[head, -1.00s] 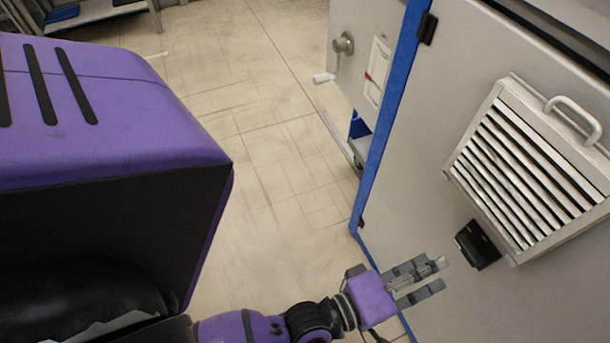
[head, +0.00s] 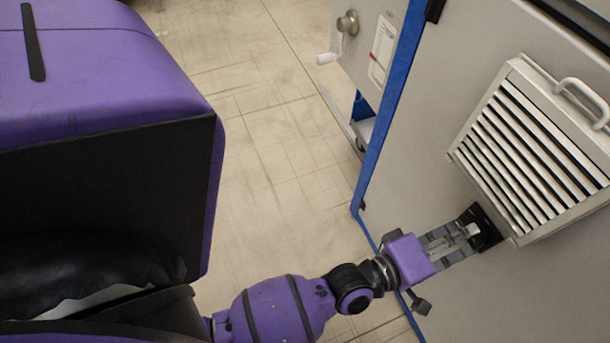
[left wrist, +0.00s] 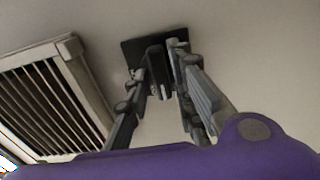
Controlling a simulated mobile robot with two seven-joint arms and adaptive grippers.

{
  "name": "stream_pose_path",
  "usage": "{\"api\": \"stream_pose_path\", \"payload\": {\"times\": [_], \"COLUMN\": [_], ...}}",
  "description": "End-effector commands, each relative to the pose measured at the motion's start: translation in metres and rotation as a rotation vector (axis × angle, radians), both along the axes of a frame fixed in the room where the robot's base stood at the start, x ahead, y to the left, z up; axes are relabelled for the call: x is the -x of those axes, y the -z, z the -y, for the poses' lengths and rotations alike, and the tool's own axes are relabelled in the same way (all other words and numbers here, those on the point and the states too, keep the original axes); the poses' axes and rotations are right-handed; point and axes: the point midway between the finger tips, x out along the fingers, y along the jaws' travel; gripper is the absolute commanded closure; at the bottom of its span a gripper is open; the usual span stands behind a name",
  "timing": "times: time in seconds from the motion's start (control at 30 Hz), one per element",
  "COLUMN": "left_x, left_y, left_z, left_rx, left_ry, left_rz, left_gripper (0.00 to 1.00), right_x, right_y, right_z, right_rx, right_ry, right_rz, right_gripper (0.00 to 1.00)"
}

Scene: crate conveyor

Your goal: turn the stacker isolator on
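The isolator is a black switch (head: 491,236) with a protruding handle on the light grey cabinet front, just below the louvred vent. In the left wrist view its square black plate (left wrist: 132,51) and handle (left wrist: 156,60) show ahead of the fingers. My left gripper (head: 472,237) is at the switch, with its fingers pointing at the cabinet. In the left wrist view the fingers (left wrist: 162,82) lie on either side of the handle and look open. I cannot tell whether either one touches it. The handle's end is partly hidden between the fingers. My right gripper is not in view.
The framed vent (head: 530,150) with a pale handle (head: 582,98) sits close above the switch. A blue edge (head: 385,130) runs down the cabinet's left side. Beyond it is another grey unit with a crank (head: 347,25). Tiled floor (head: 275,130) at the left is clear.

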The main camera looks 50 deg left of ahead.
Motion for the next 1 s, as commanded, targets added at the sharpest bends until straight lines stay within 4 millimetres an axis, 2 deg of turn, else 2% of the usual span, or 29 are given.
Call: {"api": "stream_pose_path", "payload": {"times": [0.03,0.13,0.57,1.0], "left_x": [0.0,0.0,0.0,0.0], "left_y": [0.0,0.0,-0.002,-0.003], "left_z": [0.0,0.0,0.0,0.0], "left_rx": [0.0,0.0,-0.055,-0.385], "left_ry": [0.0,0.0,-0.001,0.001], "left_rz": [0.0,0.0,0.019,0.125], "left_gripper": [0.89,1.0,1.0,1.0], "right_x": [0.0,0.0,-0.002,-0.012], "right_y": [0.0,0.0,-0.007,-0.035], "right_z": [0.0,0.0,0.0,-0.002], "right_rx": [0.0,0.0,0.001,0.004], "right_ry": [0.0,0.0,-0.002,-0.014], "right_rz": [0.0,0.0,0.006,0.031], "right_gripper": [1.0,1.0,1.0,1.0]}}
